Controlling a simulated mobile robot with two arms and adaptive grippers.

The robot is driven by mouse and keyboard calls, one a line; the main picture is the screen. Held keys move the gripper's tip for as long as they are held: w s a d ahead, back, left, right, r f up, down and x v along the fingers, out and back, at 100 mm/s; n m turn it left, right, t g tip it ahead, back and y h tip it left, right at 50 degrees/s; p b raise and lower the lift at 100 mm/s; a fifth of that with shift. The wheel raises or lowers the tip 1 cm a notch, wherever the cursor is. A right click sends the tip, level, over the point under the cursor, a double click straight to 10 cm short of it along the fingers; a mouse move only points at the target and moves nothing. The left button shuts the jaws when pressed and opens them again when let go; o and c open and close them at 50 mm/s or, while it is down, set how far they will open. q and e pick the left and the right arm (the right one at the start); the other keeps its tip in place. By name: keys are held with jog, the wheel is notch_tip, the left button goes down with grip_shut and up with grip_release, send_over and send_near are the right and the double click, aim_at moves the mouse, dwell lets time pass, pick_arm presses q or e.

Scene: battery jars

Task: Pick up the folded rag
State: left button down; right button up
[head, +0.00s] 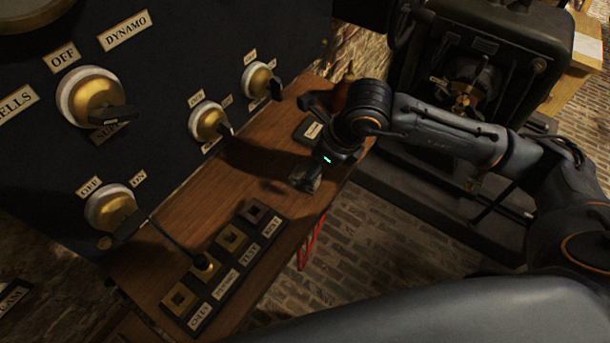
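I cannot make out a folded rag in the head view; it may be out of frame or hidden behind my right arm. My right gripper (305,182) comes in from the right and points down over the right part of the wooden bench (160,258). Its fingers are small, dark and partly hidden, so I cannot tell whether they are open or hold anything. My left gripper is not in view.
A black panel with brass switch knobs (211,122) stands behind the bench. A labelled strip of square sockets (232,238) lies on the bench, a cable plugged into one. A dark machine (480,65) stands at the upper right. A red frame (312,240) shows below the bench edge.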

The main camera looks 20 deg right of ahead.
aim_at(299, 170)
jog(key=x, duration=0.3)
jog(key=shift+d+f+p, duration=0.1)
jog(key=shift+f+p, duration=0.15)
jog(key=shift+p, duration=0.1)
jog(key=shift+f, duration=0.1)
jog(key=c, duration=1.1)
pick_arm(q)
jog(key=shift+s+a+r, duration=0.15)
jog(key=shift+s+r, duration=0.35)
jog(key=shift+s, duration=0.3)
pick_arm(e)
jog(key=shift+c, duration=0.2)
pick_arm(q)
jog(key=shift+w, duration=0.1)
